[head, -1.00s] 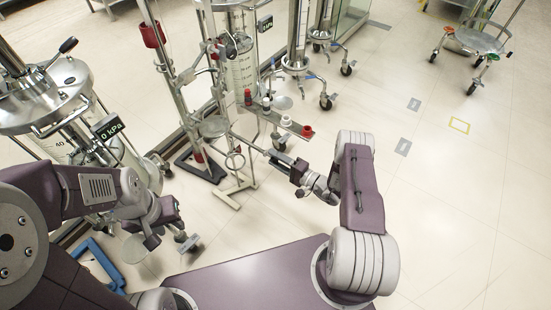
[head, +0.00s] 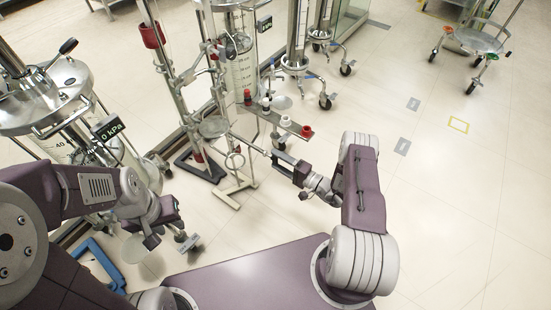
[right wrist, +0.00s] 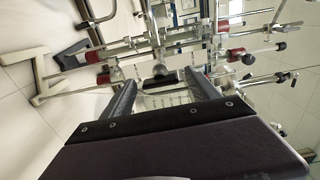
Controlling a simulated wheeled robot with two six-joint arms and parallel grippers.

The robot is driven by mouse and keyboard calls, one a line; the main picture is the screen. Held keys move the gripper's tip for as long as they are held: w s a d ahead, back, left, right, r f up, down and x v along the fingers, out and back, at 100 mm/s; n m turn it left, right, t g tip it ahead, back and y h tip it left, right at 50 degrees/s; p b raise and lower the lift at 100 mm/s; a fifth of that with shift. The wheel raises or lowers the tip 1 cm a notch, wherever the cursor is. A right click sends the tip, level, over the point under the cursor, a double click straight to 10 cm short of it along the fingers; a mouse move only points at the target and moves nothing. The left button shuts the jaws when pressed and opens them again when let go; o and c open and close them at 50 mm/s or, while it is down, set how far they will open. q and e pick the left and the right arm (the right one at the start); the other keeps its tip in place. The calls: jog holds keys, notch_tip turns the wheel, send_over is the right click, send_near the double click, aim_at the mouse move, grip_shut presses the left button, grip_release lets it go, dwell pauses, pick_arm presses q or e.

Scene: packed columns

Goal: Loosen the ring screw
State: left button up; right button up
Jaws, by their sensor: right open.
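A metal ring (head: 235,161) is held out from a thin lab stand (head: 229,187) in the middle of the head view. In the right wrist view, a small dark knob (right wrist: 165,77) on the stand's hardware shows ahead between my fingers; I cannot tell for sure that it is the ring screw. My right gripper (head: 281,160) is open and empty, to the right of the ring. Its two fingers stand apart in the right wrist view (right wrist: 164,95), with the knob beyond their tips. My left gripper (head: 169,243) hangs low at the left, apart from the stand, its fingers seemingly apart.
A narrow shelf (head: 285,122) carries a red-capped bottle, white containers and a red cup (head: 306,131) above my right gripper. A taller stand with a red clamp (head: 152,35) and glass columns (head: 243,72) crowd the left and back. The floor at right is mostly clear.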

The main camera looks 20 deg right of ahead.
jog(key=p+v, duration=0.1)
jog(key=v, duration=0.6)
jog(key=shift+s+d+p, duration=0.2)
jog(key=shift+s+p, duration=0.05)
jog(key=shift+p, duration=0.05)
